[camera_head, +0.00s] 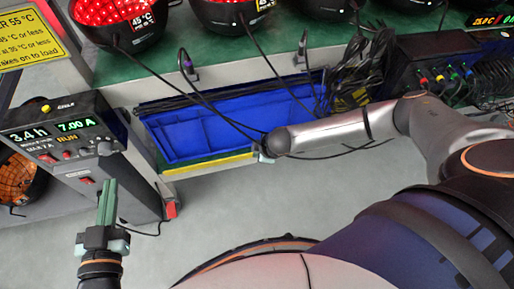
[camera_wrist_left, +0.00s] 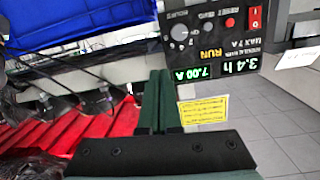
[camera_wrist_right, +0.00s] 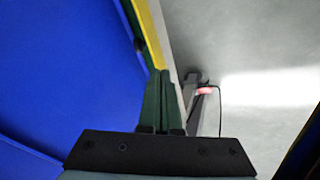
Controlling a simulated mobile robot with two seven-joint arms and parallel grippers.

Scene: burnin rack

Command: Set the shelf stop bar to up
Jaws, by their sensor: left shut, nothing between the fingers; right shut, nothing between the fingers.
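The yellow bar (camera_head: 208,164), which looks like the shelf stop bar, runs along the front edge of the lower shelf, below the blue bin (camera_head: 205,127). It also shows in the right wrist view (camera_wrist_right: 149,32). I cannot tell for sure whether it is up or down. My right gripper (camera_head: 264,155) is shut and empty near the bar's right end; the forearm hides part of it. In the right wrist view its fingertips (camera_wrist_right: 161,74) are close to the bar; contact is unclear. My left gripper (camera_head: 108,186) is shut and empty, in front of the power unit.
The power unit (camera_head: 60,138) with display and knobs stands left of the shelf. Round red-lit fixtures (camera_head: 108,12) sit on the green upper shelf, with cables hanging down past the bin. A black box with coloured plugs (camera_head: 440,75) is at right. The floor in front is clear.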

